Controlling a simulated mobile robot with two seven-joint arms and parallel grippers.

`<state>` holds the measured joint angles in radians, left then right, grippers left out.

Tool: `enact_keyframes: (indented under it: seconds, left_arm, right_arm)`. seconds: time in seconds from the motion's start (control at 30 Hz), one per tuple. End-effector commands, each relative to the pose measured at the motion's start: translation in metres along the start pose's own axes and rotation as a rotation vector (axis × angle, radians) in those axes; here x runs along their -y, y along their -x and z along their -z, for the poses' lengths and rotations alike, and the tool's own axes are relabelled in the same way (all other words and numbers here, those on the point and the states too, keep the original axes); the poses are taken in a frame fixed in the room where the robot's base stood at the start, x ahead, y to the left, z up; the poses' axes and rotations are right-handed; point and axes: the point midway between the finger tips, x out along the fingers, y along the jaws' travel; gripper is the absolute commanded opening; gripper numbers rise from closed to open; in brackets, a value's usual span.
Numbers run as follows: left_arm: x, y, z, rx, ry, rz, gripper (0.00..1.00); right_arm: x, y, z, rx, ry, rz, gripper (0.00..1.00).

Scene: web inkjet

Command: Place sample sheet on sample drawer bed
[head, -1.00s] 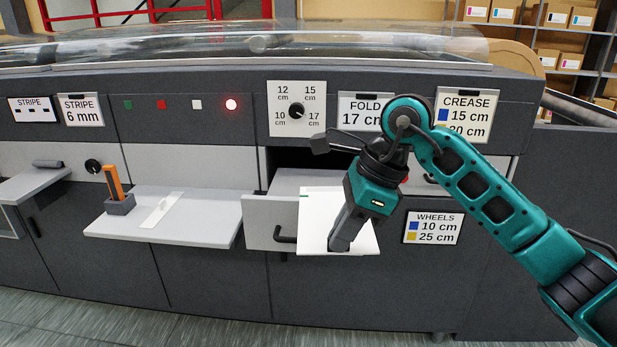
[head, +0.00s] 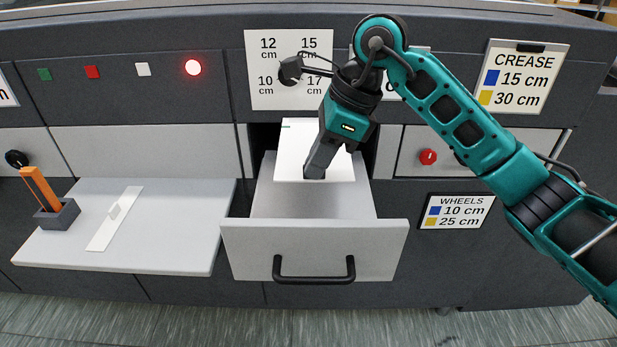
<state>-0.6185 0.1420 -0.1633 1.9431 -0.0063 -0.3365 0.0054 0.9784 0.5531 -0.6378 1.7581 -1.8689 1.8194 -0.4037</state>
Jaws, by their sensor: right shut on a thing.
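The sample sheet (head: 296,150) is white with a small green mark at its far left corner. My right gripper (head: 315,172) is shut on its near edge. The sheet is over the rear of the open sample drawer; I cannot tell whether it touches the bed. The light grey drawer bed (head: 315,203) shows bare in front of the sheet. The drawer front (head: 375,245) has a black handle (head: 313,275). My left gripper is not in view.
A grey shelf (head: 170,235) at left bears a white ruler-like strip (head: 115,217) and a dark holder (head: 57,216) with an orange tool (head: 40,187). A red knob (head: 428,157) sits right of the drawer. A dial panel (head: 288,70) is above.

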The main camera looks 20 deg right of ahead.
Motion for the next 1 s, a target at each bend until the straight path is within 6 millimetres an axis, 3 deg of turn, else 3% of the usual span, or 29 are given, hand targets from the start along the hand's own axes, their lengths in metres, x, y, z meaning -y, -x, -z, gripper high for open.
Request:
enact_keyframes:
  seconds: [0.2,0.63,1.0]
  left_arm:
    - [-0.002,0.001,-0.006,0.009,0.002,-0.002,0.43]
    - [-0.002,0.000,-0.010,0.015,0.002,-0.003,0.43]
    - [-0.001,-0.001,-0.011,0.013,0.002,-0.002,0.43]
  right_arm:
    - [-0.002,-0.039,0.016,-0.001,-0.001,-0.006,0.00]
    - [-0.002,-0.083,0.035,-0.001,-0.001,-0.006,0.00]
    - [-0.001,-0.091,0.038,-0.001,0.001,-0.001,0.00]
